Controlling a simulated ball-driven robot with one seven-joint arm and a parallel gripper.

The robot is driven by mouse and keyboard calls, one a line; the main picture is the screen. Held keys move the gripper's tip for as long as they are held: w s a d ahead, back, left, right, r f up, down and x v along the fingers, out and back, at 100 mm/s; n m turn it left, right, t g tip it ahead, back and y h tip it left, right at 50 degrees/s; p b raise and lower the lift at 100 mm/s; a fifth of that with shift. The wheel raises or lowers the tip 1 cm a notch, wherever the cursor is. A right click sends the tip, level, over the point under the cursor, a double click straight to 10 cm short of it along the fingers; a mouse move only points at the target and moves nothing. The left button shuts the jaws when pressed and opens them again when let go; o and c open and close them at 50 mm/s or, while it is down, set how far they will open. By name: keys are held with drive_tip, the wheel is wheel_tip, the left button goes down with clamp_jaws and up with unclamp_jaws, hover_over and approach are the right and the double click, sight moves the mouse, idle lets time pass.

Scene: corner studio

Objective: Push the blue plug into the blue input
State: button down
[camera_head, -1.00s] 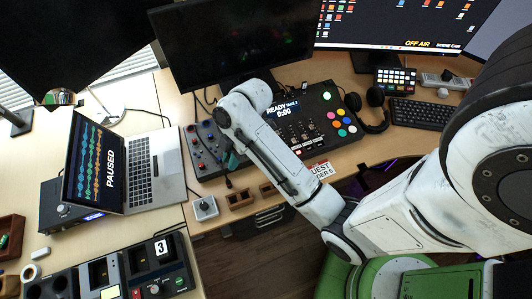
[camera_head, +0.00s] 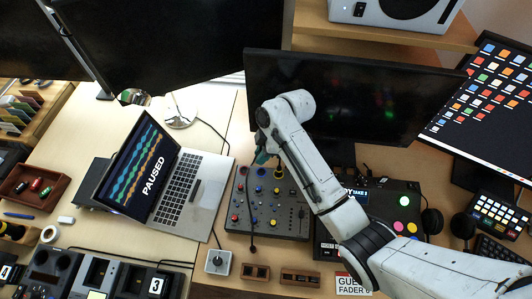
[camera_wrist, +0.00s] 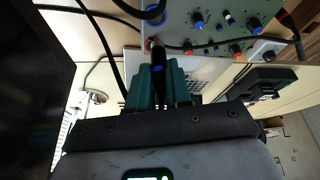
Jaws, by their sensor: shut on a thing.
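My gripper (camera_wrist: 158,70) is shut on a dark plug (camera_wrist: 158,84) with a blue band, held between its teal fingers. The audio mixer (camera_head: 268,228) lies on the desk; it also shows in the wrist view (camera_wrist: 218,22). A blue ring (camera_wrist: 151,15), apparently the blue input, is on the mixer's edge area, just beyond the plug tip. A gap seems to show between tip and ring; exact alignment is unclear.
A laptop (camera_head: 185,190) stands left of the mixer, and a monitor (camera_head: 340,95) behind. A control panel (camera_head: 405,215) is to the right, partly under my arm. A dark cable (camera_head: 252,225) crosses the mixer.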

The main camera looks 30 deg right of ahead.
drive_tip(key=shift+f, duration=0.15)
drive_tip(key=shift+f+b, duration=2.1)
drive_tip(key=shift+f, duration=0.7)
drive_tip(key=shift+p, duration=0.5)
drive_tip(key=shift+f+b, duration=0.45)
drive_tip(key=shift+f, duration=0.1)
idle(0.6)
drive_tip(key=c, duration=1)
unclamp_jaws()
drive_tip(key=shift+o, duration=0.2)
drive_tip(key=v, duration=1)
drive_tip(key=shift+d+r+b, duration=0.15)
drive_tip(key=shift+r+b, duration=0.2)
drive_tip(key=shift+r, duration=0.05)
drive_tip(key=shift+s, duration=0.1)
